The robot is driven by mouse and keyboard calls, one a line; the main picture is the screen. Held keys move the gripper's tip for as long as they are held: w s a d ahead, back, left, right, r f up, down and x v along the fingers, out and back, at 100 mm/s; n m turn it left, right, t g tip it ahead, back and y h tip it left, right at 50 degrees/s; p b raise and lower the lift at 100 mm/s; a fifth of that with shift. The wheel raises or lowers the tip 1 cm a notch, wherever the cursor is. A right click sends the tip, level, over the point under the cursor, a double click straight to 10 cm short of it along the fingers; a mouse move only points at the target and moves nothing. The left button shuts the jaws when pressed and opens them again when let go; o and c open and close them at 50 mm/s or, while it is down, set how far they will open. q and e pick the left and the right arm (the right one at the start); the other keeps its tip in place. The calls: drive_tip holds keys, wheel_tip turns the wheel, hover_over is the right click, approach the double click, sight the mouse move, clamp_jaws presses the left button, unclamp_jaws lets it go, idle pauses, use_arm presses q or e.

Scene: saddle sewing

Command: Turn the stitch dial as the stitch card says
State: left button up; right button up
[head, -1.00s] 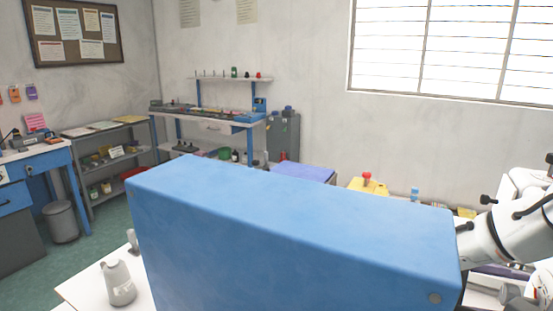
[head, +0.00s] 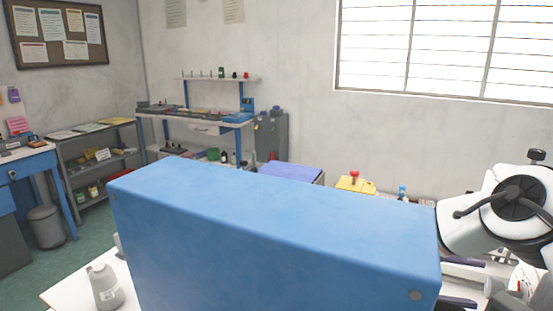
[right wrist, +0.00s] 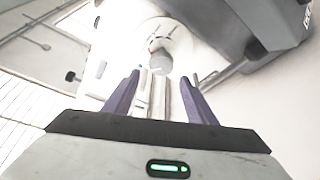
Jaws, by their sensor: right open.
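A large blue machine body (head: 270,235) fills the middle foreground of the head view. My right gripper (head: 458,280) is at its right end, partly hidden by my arm, with its purple fingers showing. In the right wrist view my right gripper (right wrist: 160,85) is open, its two purple fingers apart. A pale round part (right wrist: 160,45) with a raised bar lies beyond the fingertips. It may be the stitch dial, but glare hides any marks. I cannot pick out the stitch card. My left gripper is in neither view.
A workbench (head: 205,122), grey shelves (head: 75,170) and a bin (head: 46,227) stand farther back.

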sight(489, 288)
drive_tip(key=n, duration=0.1)
drive_tip(key=n+y, duration=0.1)
drive_tip(key=n+g, duration=0.1)
drive_tip(key=n, duration=0.1)
drive_tip(key=shift+a+r+y, duration=0.15)
drive_tip(key=shift+a+y, duration=0.1)
drive_tip(key=shift+y, duration=0.15)
drive_tip(key=shift+d, duration=0.1)
drive_tip(key=shift+s+d, duration=0.4)
drive_tip(key=shift+d, duration=0.3)
drive_tip(key=shift+s+d, duration=0.45)
drive_tip(key=shift+d, duration=0.3)
drive_tip(key=shift+s+d, duration=0.4)
drive_tip(key=shift+d, duration=0.3)
